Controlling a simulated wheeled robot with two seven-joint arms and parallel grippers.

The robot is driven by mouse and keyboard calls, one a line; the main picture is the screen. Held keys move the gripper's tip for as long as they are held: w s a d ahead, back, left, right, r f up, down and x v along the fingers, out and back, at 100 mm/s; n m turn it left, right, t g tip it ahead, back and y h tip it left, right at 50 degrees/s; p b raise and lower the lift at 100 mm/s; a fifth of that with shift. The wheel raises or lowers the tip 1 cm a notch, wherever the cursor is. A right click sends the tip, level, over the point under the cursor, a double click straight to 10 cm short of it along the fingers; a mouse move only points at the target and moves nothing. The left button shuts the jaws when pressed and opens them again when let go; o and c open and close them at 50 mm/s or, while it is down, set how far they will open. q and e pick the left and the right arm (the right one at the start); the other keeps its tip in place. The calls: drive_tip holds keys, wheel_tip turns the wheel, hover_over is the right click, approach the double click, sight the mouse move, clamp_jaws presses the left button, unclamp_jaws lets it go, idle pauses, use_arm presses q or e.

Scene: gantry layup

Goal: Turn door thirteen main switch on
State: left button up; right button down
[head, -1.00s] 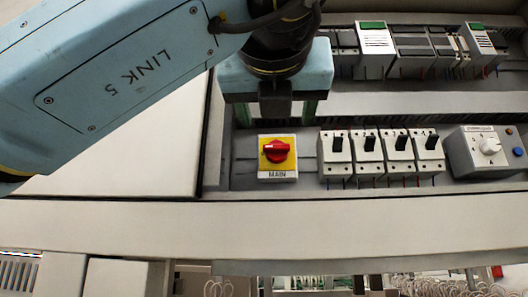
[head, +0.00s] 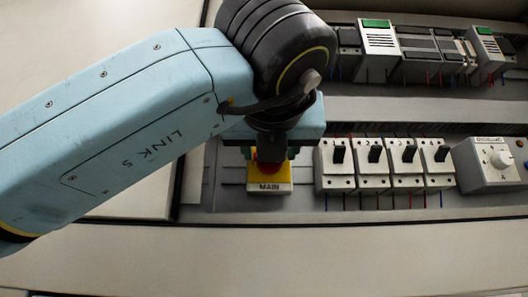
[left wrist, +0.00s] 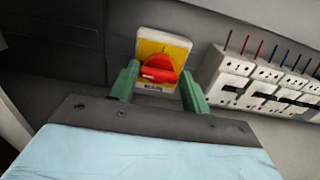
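The main switch is a red rotary knob on a yellow plate (head: 270,174) labelled MAIN, at the lower left of the cabinet panel. In the head view my left arm covers the upper part of it. In the left wrist view the red knob (left wrist: 158,68) lies between the two green fingers of my left gripper (left wrist: 158,82), with its handle roughly crosswise. The fingers are apart, with a gap visible beside the knob; whether either touches it I cannot tell. My right gripper is in neither view.
Several breakers (head: 374,166) with black levers stand just right of the switch. A grey box with a white dial (head: 498,158) is farther right. Rail modules (head: 430,50) sit above. A pale cabinet ledge (head: 330,255) runs below.

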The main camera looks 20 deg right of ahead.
use_arm(q)
drive_tip(key=c, duration=0.5)
drive_tip(key=shift+c, duration=0.2)
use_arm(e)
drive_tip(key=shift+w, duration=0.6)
use_arm(q)
drive_tip(key=shift+m, duration=0.4)
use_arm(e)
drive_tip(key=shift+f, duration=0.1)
use_arm(q)
drive_tip(key=m, duration=1.7)
drive_tip(key=shift+d+f, duration=0.1)
drive_tip(key=shift+d, duration=0.05)
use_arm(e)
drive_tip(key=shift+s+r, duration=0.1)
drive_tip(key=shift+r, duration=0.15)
use_arm(q)
drive_tip(key=o, duration=1)
drive_tip(key=shift+f, duration=0.1)
